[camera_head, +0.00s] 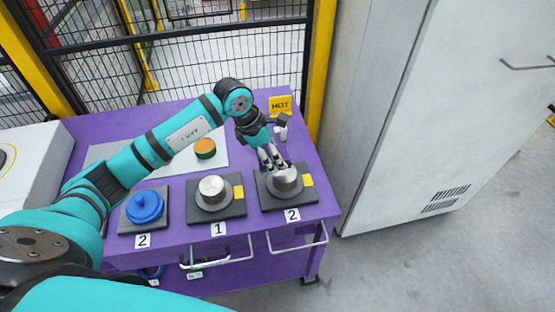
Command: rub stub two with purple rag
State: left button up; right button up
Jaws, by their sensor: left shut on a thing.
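A metal stub (285,178) stands upright on a dark square base plate (270,199) at the right front of the purple table. A yellow tag (307,180) is beside it and a label "2" (292,215) is in front. My left gripper (272,165) points down at the stub's back left edge, very near its top; I cannot tell whether it touches. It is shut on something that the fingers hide. I cannot make out a purple rag against the purple table. My right gripper is not in view.
A second metal stub (211,188) with label "1" (218,229) and a blue knobbed part (145,207) with another "2" (143,241) stand to the left. An orange-topped round tin (205,148) lies behind. A yellow sign (280,105), mesh fence and white cabinet (415,120) bound the area.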

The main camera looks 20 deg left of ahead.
pick_arm(q)
jog(key=shift+r+p, duration=0.3)
jog(key=shift+r, duration=0.6)
jog(key=shift+d+r, duration=0.1)
jog(key=shift+r, duration=0.15)
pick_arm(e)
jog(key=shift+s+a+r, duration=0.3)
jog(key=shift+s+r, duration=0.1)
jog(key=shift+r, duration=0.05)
pick_arm(q)
jog(key=shift+f, duration=0.1)
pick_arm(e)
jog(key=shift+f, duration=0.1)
